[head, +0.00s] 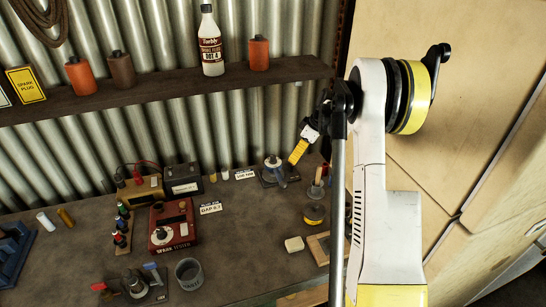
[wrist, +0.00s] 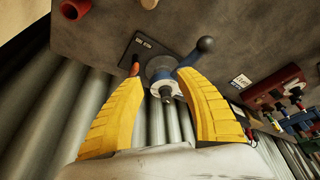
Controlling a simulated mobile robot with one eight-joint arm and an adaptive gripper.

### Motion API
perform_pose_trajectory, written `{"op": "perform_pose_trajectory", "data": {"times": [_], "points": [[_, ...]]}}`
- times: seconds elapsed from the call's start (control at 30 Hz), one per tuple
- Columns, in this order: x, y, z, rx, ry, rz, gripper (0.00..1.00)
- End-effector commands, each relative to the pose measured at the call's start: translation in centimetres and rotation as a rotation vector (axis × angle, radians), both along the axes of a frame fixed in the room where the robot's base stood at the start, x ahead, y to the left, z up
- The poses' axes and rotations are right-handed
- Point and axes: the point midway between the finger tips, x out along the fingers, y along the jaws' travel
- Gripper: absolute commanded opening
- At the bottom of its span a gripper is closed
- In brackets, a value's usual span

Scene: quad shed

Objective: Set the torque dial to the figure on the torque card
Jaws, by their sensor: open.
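A dial on a dark plate (head: 270,178), which looks like the torque dial, sits at the back right of the bench. In the wrist view its round blue-and-grey knob (wrist: 166,88) shows between my fingertips, with a dark ball-ended lever (wrist: 205,45) beside it. An orange-red part shows near the left fingertip. My gripper (wrist: 162,75) is open and empty, fingers either side of the knob; contact cannot be told. In the head view my yellow gripper (head: 296,157) is just above and right of the dial. A white card (head: 245,173), apparently starting "LUG", stands left of it; its figure is unreadable.
A red spark tester (head: 172,228) and a "GAP 0.7" card (head: 210,209) stand to the left. A grey cup (head: 189,273) and a fixture with red and blue handles (head: 137,287) are in front. Mid-bench is fairly clear.

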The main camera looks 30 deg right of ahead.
Motion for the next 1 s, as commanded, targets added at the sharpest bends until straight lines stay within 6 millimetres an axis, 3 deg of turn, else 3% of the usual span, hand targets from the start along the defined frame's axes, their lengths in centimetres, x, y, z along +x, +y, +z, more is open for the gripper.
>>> {"op": "perform_pose_trajectory", "data": {"times": [0.33, 0.4, 0.6, 0.97, 1.0], "points": [[7.2, 4.5, -0.1, -0.002, 0.0, 0.003, 0.43], [7.4, 4.5, -1.8, -0.001, 0.0, 0.0, 0.43], [8.2, 5.0, -4.0, -0.001, 0.001, -0.001, 0.43], [8.4, 5.2, -4.6, -0.001, 0.001, -0.001, 0.43], [8.4, 5.2, -4.6, -0.001, 0.001, -0.001, 0.39]]}}
